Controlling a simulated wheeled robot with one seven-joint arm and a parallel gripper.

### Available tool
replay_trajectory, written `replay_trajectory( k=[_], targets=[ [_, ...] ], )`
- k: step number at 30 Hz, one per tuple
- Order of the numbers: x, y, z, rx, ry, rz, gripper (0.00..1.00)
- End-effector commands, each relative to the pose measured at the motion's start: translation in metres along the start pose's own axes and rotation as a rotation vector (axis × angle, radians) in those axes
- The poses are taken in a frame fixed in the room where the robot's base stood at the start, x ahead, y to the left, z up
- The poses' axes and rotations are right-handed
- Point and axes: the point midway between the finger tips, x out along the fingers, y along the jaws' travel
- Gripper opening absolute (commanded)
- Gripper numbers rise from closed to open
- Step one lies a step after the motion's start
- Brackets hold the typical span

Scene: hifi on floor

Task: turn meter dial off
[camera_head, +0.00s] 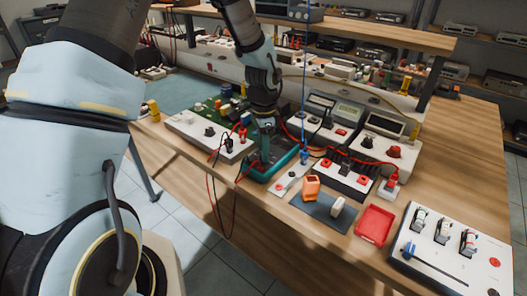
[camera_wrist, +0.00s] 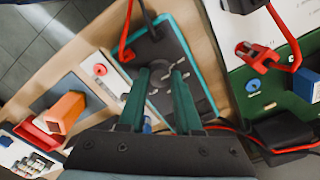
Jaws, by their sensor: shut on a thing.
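The meter (camera_wrist: 188,40) is a dark handheld body with a teal rim, lying on the bench; its teal edge shows in the head view (camera_head: 282,163) under my gripper. The meter dial (camera_wrist: 160,77) is a dark round knob with light marks, seen between my fingers in the wrist view. My gripper (camera_wrist: 161,78) points down at the meter, its two teal fingers on either side of the dial and shut on it. In the head view, my gripper (camera_head: 264,150) hides most of the meter face. The dial's exact pointer setting cannot be read.
Red and black leads run near the meter. A white panel (camera_head: 185,126) with knobs stands left, an orange block (camera_head: 311,188) and red tray (camera_head: 374,225) right. A switch panel (camera_head: 450,250) is at the front right. Instruments stand behind.

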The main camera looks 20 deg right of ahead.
Motion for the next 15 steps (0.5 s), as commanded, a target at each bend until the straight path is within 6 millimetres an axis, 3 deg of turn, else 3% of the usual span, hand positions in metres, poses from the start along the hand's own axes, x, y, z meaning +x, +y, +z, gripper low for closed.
replay_trajectory(
  k=[15],
  targets=[
    [-0.0007,-0.0005,-0.0003,-0.067,0.001,-0.001,0.00]
  ],
)
